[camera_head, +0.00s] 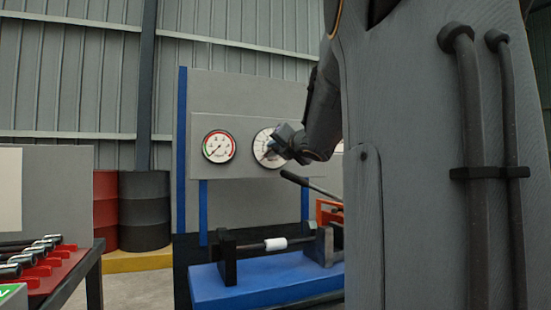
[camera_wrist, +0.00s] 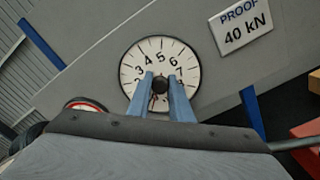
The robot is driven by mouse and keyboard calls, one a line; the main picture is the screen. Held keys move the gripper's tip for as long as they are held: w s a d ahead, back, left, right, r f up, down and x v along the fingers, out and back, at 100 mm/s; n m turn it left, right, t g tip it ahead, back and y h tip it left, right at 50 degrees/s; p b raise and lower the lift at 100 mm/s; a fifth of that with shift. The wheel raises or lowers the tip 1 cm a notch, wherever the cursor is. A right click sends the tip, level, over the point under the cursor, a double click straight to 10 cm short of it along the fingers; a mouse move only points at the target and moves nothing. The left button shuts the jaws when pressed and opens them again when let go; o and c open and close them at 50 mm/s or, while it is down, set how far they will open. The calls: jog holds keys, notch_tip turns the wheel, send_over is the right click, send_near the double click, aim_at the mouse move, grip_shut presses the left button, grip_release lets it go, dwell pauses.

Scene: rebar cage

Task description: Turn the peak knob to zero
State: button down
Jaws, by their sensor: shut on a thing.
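The peak knob (camera_wrist: 160,84) is a small dark knob at the middle of a white round dial (camera_wrist: 133,58) with black numerals; 3, 4, 5, 6 and 7 are readable in the wrist view. My gripper (camera_wrist: 161,82) has its two blue-grey fingers closed on the knob, one on each side. In the head view my gripper (camera_head: 275,151) covers the right part of the dial (camera_head: 260,137). A dark pointer shows below the knob between the fingers, but where it points cannot be read.
A second gauge (camera_head: 219,146) with a red and green rim is left on the grey panel (camera_head: 240,185). A black lever (camera_head: 308,184) and a blue bench (camera_head: 265,280) with a rod fixture lie below. A "PROOF 40 kN" sign (camera_wrist: 241,25) is beside the dial.

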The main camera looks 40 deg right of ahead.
jog(key=shift+f+n+b, duration=0.1)
jog(key=shift+n+b, duration=0.65)
jog(key=shift+n, duration=0.05)
jog(key=c, duration=1.6)
grip_release()
jog(key=shift+p+v, duration=0.3)
jog(key=shift+v, duration=3.55)
